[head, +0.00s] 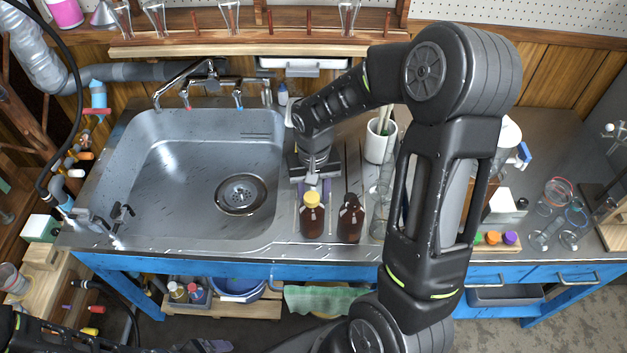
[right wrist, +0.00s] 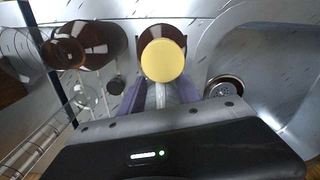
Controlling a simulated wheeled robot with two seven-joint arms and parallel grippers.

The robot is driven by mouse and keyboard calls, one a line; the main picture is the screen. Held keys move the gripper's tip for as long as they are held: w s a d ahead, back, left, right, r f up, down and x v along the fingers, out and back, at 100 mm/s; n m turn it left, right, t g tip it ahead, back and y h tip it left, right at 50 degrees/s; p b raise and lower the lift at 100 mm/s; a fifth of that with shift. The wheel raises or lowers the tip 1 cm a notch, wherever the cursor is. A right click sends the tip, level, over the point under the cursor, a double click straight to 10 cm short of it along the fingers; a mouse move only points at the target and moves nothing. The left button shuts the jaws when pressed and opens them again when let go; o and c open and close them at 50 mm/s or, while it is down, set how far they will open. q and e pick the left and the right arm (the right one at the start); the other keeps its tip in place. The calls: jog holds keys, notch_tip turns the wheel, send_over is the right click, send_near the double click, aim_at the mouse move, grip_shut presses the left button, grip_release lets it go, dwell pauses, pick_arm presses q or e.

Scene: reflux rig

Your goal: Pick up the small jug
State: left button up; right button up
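No vessel is plainly marked as the small jug, so I cannot tell which one it is. An amber bottle with a yellow cap (head: 312,217) stands upright on the counter right of the sink; it also shows in the right wrist view (right wrist: 162,60). My right gripper (head: 314,190) is just behind it. In the right wrist view its purple fingers (right wrist: 160,92) are spread, one each side of the bottle's near side, and I cannot tell whether they touch. A second amber bottle (head: 350,220) stands beside it. My left gripper (head: 207,346) is low at the bottom edge, its fingers unclear.
The steel sink (head: 165,185) lies left of the bottles. Clear glassware (head: 380,215) stands close right of the second bottle, partly behind my right arm. A white pot with brushes (head: 378,142) is behind. A shelf (head: 255,45) with glassware runs along the back.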

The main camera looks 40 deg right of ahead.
jog(key=shift+f, duration=0.1)
jog(key=shift+c, duration=0.4)
grip_shut()
dwell(0.3)
dwell(0.9)
